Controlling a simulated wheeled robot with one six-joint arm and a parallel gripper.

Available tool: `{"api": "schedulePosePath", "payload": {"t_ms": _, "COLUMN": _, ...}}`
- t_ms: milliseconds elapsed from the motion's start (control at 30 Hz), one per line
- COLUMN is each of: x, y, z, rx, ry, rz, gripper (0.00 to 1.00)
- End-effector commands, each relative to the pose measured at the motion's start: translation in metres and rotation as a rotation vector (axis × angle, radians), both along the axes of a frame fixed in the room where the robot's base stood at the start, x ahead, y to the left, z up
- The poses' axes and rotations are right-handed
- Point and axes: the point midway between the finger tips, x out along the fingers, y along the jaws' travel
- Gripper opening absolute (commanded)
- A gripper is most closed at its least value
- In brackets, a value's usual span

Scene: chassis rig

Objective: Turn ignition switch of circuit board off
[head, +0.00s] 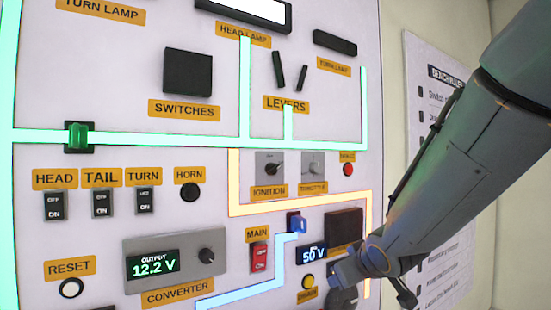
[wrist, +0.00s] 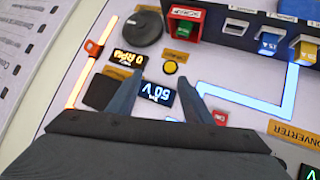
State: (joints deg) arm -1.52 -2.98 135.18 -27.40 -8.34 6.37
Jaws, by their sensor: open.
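The ignition switch (head: 270,169) is a small dark knob on a grey plate, above the yellow IGNITION label in the head view. Its exact setting is too small to tell. I cannot make it out in the wrist view, where my gripper covers the lower part. The circuit board (head: 120,225) is an upright white panel with lit strips. My gripper (wrist: 160,80) is open and empty, with its two fingers spread in front of the 50 V display (wrist: 155,93). In the head view it is at the board's lower right, below and right of the ignition switch.
The throttle switch (head: 313,165) sits right beside the ignition, with a red button (head: 348,169) further right. Two levers (head: 290,72) stand above. The blue key-like part (head: 297,223) and red main switch (head: 260,257) lie below. A paper sheet (head: 425,110) hangs on the right wall.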

Motion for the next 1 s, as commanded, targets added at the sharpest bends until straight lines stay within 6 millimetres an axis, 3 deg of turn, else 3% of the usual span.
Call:
{"api": "schedulePosePath", "payload": {"t_ms": 33, "x": 0.017, "y": 0.016, "z": 0.052, "rx": -0.003, "ry": -0.126, "rz": 0.076, "gripper": 0.46}}
{"api": "schedulePosePath", "payload": {"t_ms": 100, "x": 0.032, "y": 0.043, "z": 0.111, "rx": -0.002, "ry": -0.282, "rz": 0.187, "gripper": 0.46}}
{"api": "schedulePosePath", "payload": {"t_ms": 200, "x": 0.035, "y": 0.078, "z": 0.178, "rx": 0.003, "ry": -0.452, "rz": 0.331, "gripper": 0.46}}
{"api": "schedulePosePath", "payload": {"t_ms": 333, "x": 0.027, "y": 0.11, "z": 0.23, "rx": 0.012, "ry": -0.585, "rz": 0.464, "gripper": 0.46}}
{"api": "schedulePosePath", "payload": {"t_ms": 433, "x": 0.022, "y": 0.123, "z": 0.248, "rx": 0.018, "ry": -0.632, "rz": 0.517, "gripper": 0.46}}
{"api": "schedulePosePath", "payload": {"t_ms": 567, "x": 0.027, "y": 0.133, "z": 0.253, "rx": 0.02, "ry": -0.645, "rz": 0.536, "gripper": 0.46}}
{"api": "schedulePosePath", "payload": {"t_ms": 1000, "x": 0.076, "y": 0.165, "z": 0.252, "rx": 0.02, "ry": -0.642, "rz": 0.533, "gripper": 0.46}}
